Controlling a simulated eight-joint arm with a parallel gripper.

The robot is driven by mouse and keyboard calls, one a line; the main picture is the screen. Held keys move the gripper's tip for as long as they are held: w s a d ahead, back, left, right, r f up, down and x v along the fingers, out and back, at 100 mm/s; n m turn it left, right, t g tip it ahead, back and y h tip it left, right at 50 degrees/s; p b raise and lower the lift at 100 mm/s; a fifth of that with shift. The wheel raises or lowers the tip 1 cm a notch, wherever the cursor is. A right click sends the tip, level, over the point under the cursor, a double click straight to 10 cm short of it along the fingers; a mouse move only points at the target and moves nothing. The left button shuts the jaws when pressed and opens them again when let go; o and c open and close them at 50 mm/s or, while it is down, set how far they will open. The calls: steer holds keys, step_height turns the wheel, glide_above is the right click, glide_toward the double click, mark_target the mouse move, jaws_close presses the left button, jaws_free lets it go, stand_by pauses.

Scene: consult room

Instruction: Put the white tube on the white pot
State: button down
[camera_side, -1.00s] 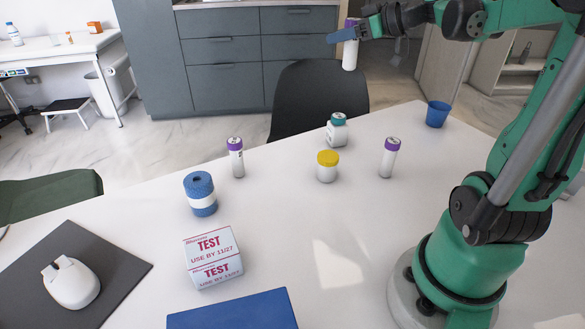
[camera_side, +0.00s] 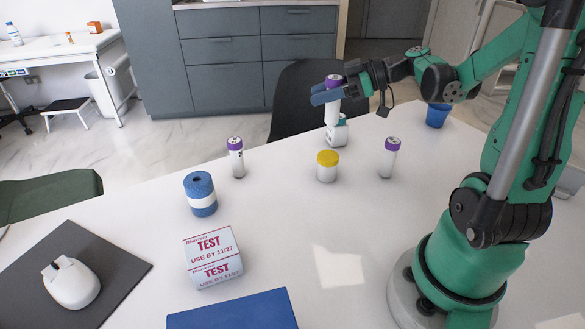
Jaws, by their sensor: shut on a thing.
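My gripper (camera_side: 334,92) is shut on a white tube (camera_side: 332,112) with a purple cap. The tube is upright. Its lower end overlaps the top of a white pot (camera_side: 338,136) with a teal cap, at the back of the table. The tube hides most of that cap. I cannot tell whether the tube touches the pot or is in front of or above it. Another white pot (camera_side: 327,172), with a yellow lid, stands nearer. Two more white tubes with purple caps stand upright, one at the left (camera_side: 236,160) and one at the right (camera_side: 389,160).
A blue-and-white roll (camera_side: 201,195) and a test box (camera_side: 212,258) stand at the left. A blue flat item (camera_side: 235,312) lies at the front edge. A mouse (camera_side: 72,284) rests on a dark mat. A blue cup (camera_side: 437,116) stands at the back right, partly behind my arm.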

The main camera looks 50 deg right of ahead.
mark_target(335, 124)
steer(key=shift+f, duration=3.65)
steer(key=shift+c, duration=2.3)
jaws_free()
steer(key=shift+f, duration=0.1)
steer(key=v, duration=0.7)
steer(key=shift+s+r, duration=0.2)
steer(key=shift+d, duration=0.15)
